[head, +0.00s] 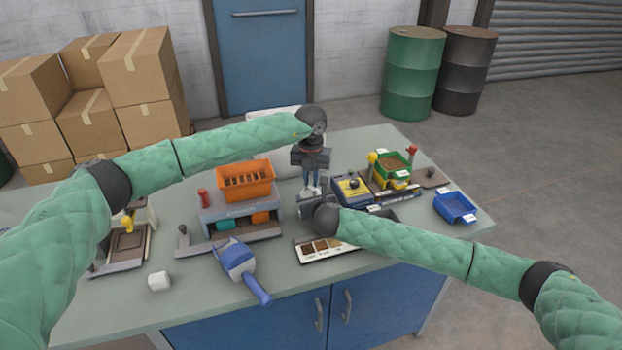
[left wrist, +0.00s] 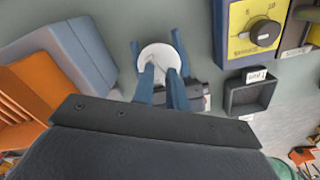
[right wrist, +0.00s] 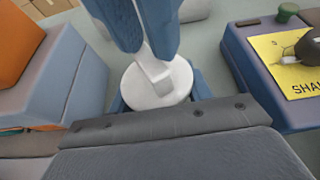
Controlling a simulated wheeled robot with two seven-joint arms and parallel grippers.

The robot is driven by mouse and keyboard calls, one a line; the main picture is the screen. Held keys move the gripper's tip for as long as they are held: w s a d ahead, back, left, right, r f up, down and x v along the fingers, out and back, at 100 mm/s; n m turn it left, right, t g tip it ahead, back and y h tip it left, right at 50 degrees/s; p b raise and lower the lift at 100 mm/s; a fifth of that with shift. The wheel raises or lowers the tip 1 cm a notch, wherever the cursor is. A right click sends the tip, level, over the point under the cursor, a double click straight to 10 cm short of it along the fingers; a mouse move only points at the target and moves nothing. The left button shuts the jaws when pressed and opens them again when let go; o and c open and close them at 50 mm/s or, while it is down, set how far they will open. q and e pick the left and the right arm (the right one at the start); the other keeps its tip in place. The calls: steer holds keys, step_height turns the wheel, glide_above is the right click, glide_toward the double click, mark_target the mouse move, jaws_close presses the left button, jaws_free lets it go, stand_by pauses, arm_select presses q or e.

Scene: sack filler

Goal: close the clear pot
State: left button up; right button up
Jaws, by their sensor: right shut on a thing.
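The clear pot's round white lid (right wrist: 153,88) has a raised grip on top. In the right wrist view it is over the pot's place, between the fingers of my right gripper (right wrist: 160,97), which is shut on the pot low down. The left wrist view shows the lid from above (left wrist: 157,57). My left gripper (left wrist: 161,70) comes from above, and its fingertips are shut on the lid's grip. The pot's wall is hidden by lid and fingers, so I cannot tell how the lid sits. In the head view, my left gripper (head: 311,187) is right above my right gripper.
A grey-blue stand with an orange bin (head: 246,181) is left of the grippers. A yellow-topped device with a dial (head: 353,187) is close on the right. A sample tray (head: 318,251) lies in front; a blue scoop (head: 243,268) and white cube (head: 159,281) are front left.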

arm_select(q)
steer(key=shift+s+r, duration=0.1)
steer(key=shift+r, duration=1.8)
arm_select(e)
steer(key=o, duration=1.4)
steer(key=shift+o, duration=0.2)
steer(key=shift+s, duration=0.1)
arm_select(q)
steer(key=shift+f, duration=0.2)
arm_select(e)
steer(key=shift+s+d+r, duration=0.1)
steer(key=shift+s, duration=0.15)
arm_select(q)
steer(key=shift+f+b, duration=0.85)
steer(key=shift+b, duration=0.25)
arm_select(e)
steer(key=shift+v, duration=3.5)
arm_select(q)
steer(key=shift+f, duration=0.3)
steer(key=shift+f+b, duration=0.75)
steer(key=shift+f, duration=0.05)
arm_select(e)
steer(key=shift+f, duration=0.7)
arm_select(q)
steer(key=shift+r, duration=0.1)
arm_select(e)
steer(key=shift+r, duration=0.1)
arm_select(q)
steer(key=shift+r, duration=0.1)
